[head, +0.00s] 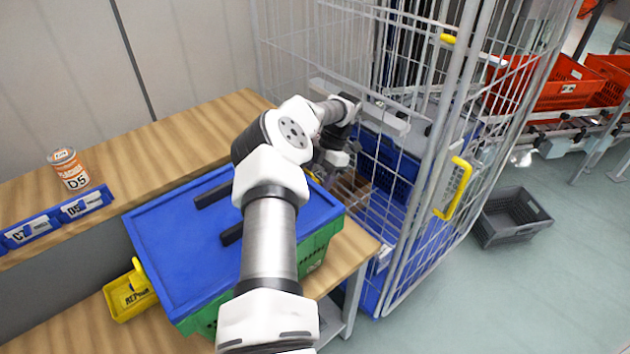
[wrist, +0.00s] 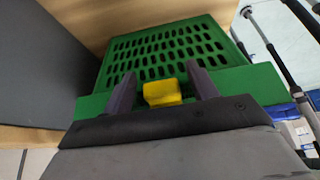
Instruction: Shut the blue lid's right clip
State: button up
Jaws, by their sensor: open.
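The blue lid (head: 175,240) lies on the green tote (head: 312,250) on the wooden bench, partly hidden by my arm. In the wrist view, the tote's slotted green wall (wrist: 170,50) fills the middle. A yellow clip (wrist: 162,92) shows there between the two fingers of my gripper (wrist: 162,82). The fingers stand apart on either side of the clip, and I cannot tell whether they touch it. In the head view my gripper is at the tote's far right end, mostly hidden by my wrist. Whether this clip is fully shut is unclear. Another yellow clip (head: 138,265) is at the lid's left end.
A wire cage trolley (head: 410,150) with blue crates stands close on the right of the bench. A can (head: 69,169) stands on the wooden shelf (head: 150,150) at left. A yellow bin (head: 130,297) is below the lid's left end. A grey crate (head: 510,217) is on the floor.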

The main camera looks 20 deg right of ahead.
notch_tip(320, 180, up, 20)
jog(key=b, duration=0.3)
dwell(0.6)
